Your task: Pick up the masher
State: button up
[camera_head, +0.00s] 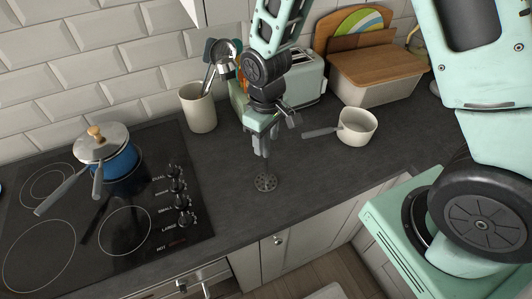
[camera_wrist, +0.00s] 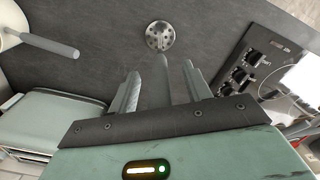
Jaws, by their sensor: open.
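The masher stands upright on the worktop, with its round perforated grey head (camera_head: 265,183) resting on the dark surface. My gripper (camera_head: 262,150) is directly above the head, pointing down. In the wrist view the masher's head (camera_wrist: 160,36) shows beyond the fingers, and a grey upright part like its handle (camera_wrist: 161,82) stands between the two open fingers (camera_wrist: 160,68). A gap shows on each side of it, so the fingers look apart from it. In the head view the fingers hide most of the handle.
A black cooktop (camera_head: 60,230) with a blue lidded pot (camera_head: 122,165) lies to the left. A utensil crock (camera_head: 198,108), a toaster (camera_head: 302,80) and a bread box (camera_head: 378,80) stand behind. A white saucepan (camera_head: 357,127) is to the right. Worktop around the masher is clear.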

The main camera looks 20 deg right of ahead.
grip_shut()
